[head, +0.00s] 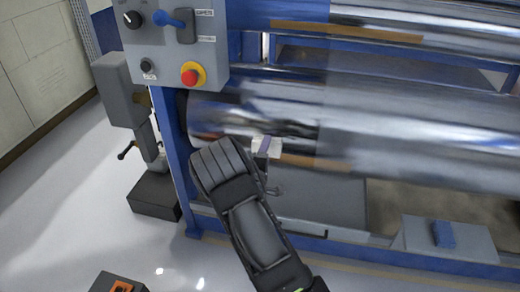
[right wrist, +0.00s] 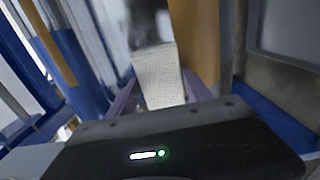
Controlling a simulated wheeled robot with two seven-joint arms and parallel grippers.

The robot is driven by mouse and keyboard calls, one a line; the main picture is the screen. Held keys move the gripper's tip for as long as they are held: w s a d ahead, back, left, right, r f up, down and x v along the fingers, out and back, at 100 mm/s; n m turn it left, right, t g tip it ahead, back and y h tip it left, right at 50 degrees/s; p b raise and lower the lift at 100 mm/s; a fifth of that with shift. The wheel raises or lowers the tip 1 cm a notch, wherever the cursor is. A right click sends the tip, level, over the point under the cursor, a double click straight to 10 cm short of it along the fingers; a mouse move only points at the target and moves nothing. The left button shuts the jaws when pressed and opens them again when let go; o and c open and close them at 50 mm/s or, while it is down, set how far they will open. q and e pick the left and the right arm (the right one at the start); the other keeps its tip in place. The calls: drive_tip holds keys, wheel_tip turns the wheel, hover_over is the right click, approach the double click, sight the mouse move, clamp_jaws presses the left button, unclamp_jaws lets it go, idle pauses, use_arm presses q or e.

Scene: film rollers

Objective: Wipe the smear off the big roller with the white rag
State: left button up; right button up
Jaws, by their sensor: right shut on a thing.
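The big roller (head: 420,135) is a long shiny metal cylinder running across the head view. A dark, blurred patch (head: 285,127) shows on its left part, just above the rag; I cannot tell how much is smear and how much reflection. The patch also shows in the right wrist view (right wrist: 148,22). My right gripper (head: 264,158) is shut on the white rag (right wrist: 158,78), at the lower front of the roller's left part. The rag looks close against the roller, but contact is not clear. My left gripper is not in view.
A control box (head: 173,45) with a red stop button (head: 190,76) stands at the upper left. Another shiny roller (head: 430,50) lies behind. A blue object (head: 443,234) rests on a grey plate (head: 472,240) at the lower right. Blue frame members surround the roller.

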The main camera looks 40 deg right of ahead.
sight(257, 149)
drive_tip(key=shift+s, duration=0.15)
drive_tip(key=shift+s+d+r, duration=0.1)
drive_tip(key=shift+s+d, duration=1.05)
drive_tip(key=shift+s, duration=0.15)
drive_tip(key=shift+s, duration=0.1)
drive_tip(key=shift+a, duration=0.1)
drive_tip(key=shift+w+a+b, duration=0.15)
drive_tip(key=shift+w+a, duration=0.4)
drive_tip(key=shift+w, duration=0.2)
drive_tip(key=shift+w+a+b, duration=0.15)
drive_tip(key=shift+w+a, duration=0.4)
drive_tip(key=shift+w, duration=0.15)
drive_tip(key=w+a, duration=0.1)
drive_tip(key=w, duration=0.2)
drive_tip(key=shift+a+b, duration=0.4)
